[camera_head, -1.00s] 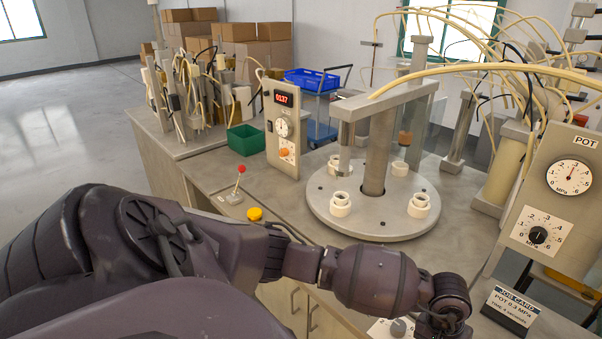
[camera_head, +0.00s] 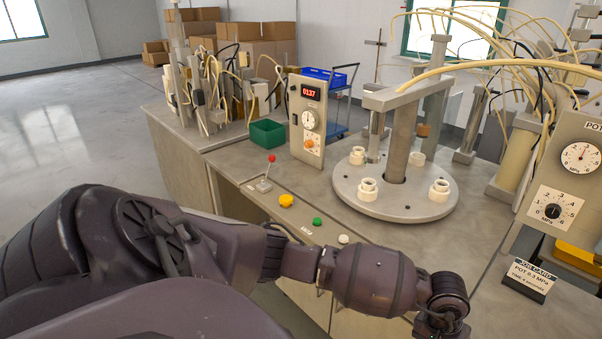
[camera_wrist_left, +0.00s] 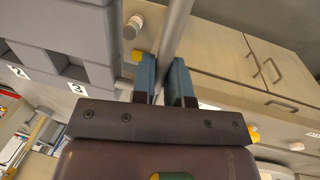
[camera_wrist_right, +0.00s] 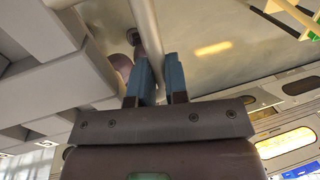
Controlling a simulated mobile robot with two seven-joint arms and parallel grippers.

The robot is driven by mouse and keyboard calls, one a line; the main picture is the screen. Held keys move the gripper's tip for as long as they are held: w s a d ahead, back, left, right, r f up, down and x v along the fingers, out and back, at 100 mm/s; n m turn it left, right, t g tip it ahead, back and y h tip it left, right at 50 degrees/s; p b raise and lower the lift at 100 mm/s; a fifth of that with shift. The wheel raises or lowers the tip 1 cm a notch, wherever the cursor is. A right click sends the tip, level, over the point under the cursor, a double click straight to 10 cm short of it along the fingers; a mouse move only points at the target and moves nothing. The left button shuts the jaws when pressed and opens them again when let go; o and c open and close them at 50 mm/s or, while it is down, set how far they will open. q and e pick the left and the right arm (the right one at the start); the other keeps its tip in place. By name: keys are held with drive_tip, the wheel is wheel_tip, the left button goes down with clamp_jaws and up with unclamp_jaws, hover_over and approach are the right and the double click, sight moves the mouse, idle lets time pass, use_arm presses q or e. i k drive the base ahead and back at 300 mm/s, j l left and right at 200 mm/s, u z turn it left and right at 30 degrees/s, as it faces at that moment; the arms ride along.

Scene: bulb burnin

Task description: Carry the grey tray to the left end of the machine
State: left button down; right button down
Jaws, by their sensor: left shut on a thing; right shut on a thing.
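The grey tray (camera_wrist_left: 65,25) fills the upper left of the left wrist view, with compartments marked 2 and 3. Its grey body also shows at the left of the right wrist view (camera_wrist_right: 100,75). My left gripper (camera_wrist_left: 163,62) is shut on a round metal bar (camera_wrist_left: 176,25) beside the tray. My right gripper (camera_wrist_right: 158,60) is shut on a similar bar (camera_wrist_right: 146,22). The bars look like the tray's handles, but their joints are hidden. The head view shows the machine (camera_head: 395,190) with its round turntable and white sockets, and my left arm across the bottom; tray and fingertips are out of that view.
A counter runs left from the turntable, carrying a control panel (camera_head: 307,120), a green bin (camera_head: 267,133), a red-knobbed lever (camera_head: 267,175) and a yellow button (camera_head: 286,201). A job card (camera_head: 530,276) stands at right. Open floor (camera_head: 70,140) lies at left.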

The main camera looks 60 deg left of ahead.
sight(240, 162)
drive_tip(key=k+u, duration=0.15)
drive_tip(key=k, duration=0.25)
drive_tip(key=u, duration=2.35)
drive_tip(key=i+u, duration=0.15)
drive_tip(key=u, duration=0.45)
drive_tip(key=i+l, duration=1.1)
drive_tip(key=l, duration=0.15)
